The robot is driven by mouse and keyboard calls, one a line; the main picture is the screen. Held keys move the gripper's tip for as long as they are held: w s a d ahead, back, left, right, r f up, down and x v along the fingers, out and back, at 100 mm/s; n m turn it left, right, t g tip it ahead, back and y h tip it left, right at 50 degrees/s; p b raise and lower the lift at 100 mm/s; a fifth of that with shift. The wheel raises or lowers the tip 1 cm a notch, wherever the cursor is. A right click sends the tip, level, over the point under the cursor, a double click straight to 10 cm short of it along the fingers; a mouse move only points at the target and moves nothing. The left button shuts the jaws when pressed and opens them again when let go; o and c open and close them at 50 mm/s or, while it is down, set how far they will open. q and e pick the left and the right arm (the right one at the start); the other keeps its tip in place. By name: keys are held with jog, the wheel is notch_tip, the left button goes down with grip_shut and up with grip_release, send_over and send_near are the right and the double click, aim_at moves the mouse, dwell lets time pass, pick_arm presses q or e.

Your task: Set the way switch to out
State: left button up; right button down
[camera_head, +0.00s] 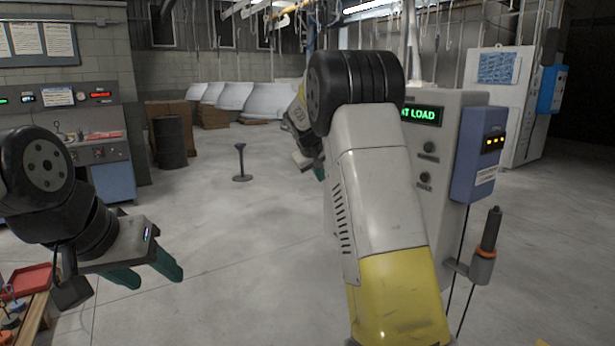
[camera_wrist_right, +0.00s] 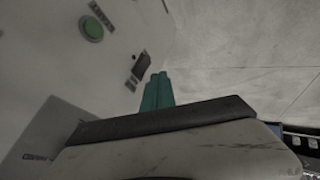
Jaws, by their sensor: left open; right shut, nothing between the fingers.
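The grey control cabinet (camera_head: 455,135) stands right of centre in the head view, with a green display and two round buttons on the side facing me. In the right wrist view its pale panel (camera_wrist_right: 60,65) carries a green button (camera_wrist_right: 91,28) and a small dark switch-like part (camera_wrist_right: 142,66). I cannot read which way that part is set. My right gripper (camera_wrist_right: 160,76) has its teal fingers together and empty, tips close beside the dark part; contact cannot be told. In the head view my right arm hides most of it. My left gripper (camera_head: 152,268) is open and empty at lower left.
A blue box (camera_head: 478,150) is on the cabinet's right side, with a black-handled holder (camera_head: 484,255) below it. A red tray (camera_head: 30,280) is at lower left. A black post (camera_head: 241,163) and a barrel (camera_head: 171,143) stand farther back. The floor between is clear.

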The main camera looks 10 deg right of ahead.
jog(key=s+a+r, duration=0.1)
jog(key=s+r, duration=0.3)
jog(key=r, duration=0.4)
jog(key=shift+s+r, duration=0.2)
jog(key=shift+r, duration=0.15)
